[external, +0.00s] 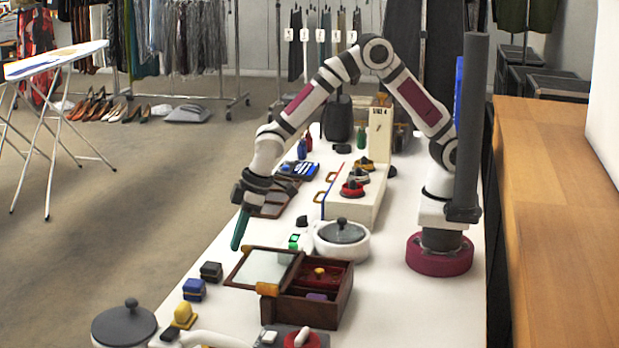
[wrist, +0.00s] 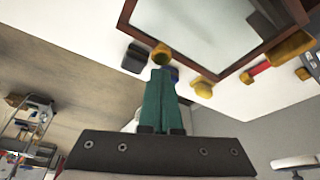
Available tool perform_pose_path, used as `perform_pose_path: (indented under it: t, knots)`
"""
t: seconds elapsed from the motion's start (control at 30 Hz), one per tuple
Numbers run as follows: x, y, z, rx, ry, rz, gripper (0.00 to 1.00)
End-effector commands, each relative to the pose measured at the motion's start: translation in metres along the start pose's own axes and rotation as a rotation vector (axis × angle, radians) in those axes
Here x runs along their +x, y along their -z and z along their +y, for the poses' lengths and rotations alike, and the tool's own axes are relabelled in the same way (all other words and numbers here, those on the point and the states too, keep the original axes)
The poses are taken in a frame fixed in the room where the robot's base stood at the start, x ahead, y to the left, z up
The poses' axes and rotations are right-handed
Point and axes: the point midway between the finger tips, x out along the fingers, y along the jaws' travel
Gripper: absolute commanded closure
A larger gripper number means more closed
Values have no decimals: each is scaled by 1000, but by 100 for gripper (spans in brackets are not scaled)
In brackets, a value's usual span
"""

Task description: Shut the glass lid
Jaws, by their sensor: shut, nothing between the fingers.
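The wooden box (external: 341,307) stands on the white table, with a red interior holding small things. Its glass lid (external: 263,268), a pane in a dark wooden frame, is open and swung out to the left of the box. My gripper (external: 236,247) has green fingers pressed together and empty. It is just beyond the lid's outer left edge, pointing down. The fingertips (wrist: 160,70) appear close to the lid frame; whether they touch it I cannot tell.
A white pot with a grey lid (external: 341,240) stands behind the box. Small blue (external: 194,290), dark (external: 211,271) and yellow (external: 184,315) items lie left of the box. A grey-lidded pot (external: 124,325) is at the front left. The table's left edge is near my gripper.

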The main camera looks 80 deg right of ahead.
Motion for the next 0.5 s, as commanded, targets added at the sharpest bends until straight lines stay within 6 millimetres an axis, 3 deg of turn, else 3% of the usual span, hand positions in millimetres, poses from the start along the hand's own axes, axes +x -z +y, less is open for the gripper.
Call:
perform_pose_path:
  t: [0.23,0.5]
  knots:
    - [-4,-11,-6,-3,0,-1,100]
    - [-26,-70,-38,-5,1,-2,100]
